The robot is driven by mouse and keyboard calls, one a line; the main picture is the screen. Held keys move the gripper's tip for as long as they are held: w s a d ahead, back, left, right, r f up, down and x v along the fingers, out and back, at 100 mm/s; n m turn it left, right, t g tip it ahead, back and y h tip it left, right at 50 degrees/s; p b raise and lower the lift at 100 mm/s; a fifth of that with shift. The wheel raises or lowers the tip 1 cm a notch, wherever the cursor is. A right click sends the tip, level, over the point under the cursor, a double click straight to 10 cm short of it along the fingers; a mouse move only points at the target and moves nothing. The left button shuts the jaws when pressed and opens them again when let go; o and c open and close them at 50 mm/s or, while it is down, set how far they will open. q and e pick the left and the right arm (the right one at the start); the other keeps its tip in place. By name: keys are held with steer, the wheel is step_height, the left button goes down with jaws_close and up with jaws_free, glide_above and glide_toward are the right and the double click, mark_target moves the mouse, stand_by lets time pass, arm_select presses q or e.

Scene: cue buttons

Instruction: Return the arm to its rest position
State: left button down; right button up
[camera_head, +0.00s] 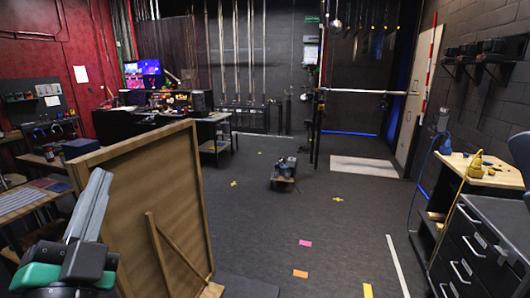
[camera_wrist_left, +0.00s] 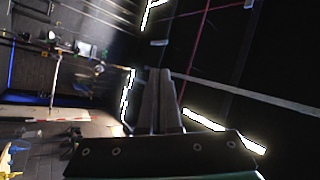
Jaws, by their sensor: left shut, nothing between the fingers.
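My left gripper (camera_head: 97,185) is at the lower left of the head view, its grey fingers pointing up and together. In the left wrist view the fingers (camera_wrist_left: 158,75) are closed with nothing between them. They point at the dark ceiling area with bright lamp strips. The gripper appears in front of the left edge of a wooden-framed panel (camera_head: 150,180); I cannot tell how far apart they are. My right gripper is not in view. No cue buttons can be made out.
A black drawer cabinet (camera_head: 475,255) stands at the right edge, beside a wood-topped bench (camera_head: 480,170). A striped table (camera_head: 25,200) is at the left. A desk with monitors (camera_head: 143,75) is at the back. The middle floor is mostly free, with a low cart (camera_head: 284,181) on it.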

arm_select(q)
steer(key=s+d+r+n+t+h, duration=0.5)
steer(key=s+d+r+h, duration=0.2)
steer(key=s+r+h, duration=0.3)
step_height(320, 180, up, 28)
steer(key=n+y+p, duration=0.1)
steer(key=p, duration=2.8)
steer(key=shift+s+a+r+n+p, duration=0.2)
steer(key=shift+s+r+n+p, duration=0.05)
steer(key=shift+n+p, duration=0.1)
